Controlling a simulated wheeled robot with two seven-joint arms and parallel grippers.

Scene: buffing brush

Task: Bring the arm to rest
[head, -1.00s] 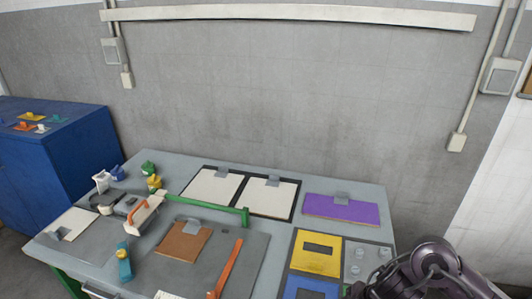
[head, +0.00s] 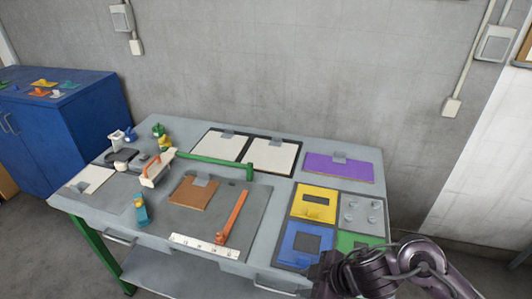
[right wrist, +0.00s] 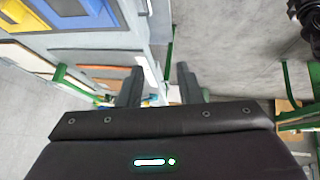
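My right arm enters the head view at the lower right, and its dark gripper (head: 324,274) is at the table's front right edge. In the right wrist view the two fingers of this gripper (right wrist: 158,88) stand apart with nothing between them. A white block with an orange handle (head: 156,170), perhaps the brush, rests on the left part of the table, away from the gripper. My left gripper is in neither view.
The grey table (head: 262,212) has green legs. On it are a purple board (head: 338,168), yellow (head: 314,203) and blue (head: 305,243) panels, an orange bar (head: 232,218) and a green bar (head: 215,162). A blue cabinet (head: 75,130) stands left. Floor shows at the front left.

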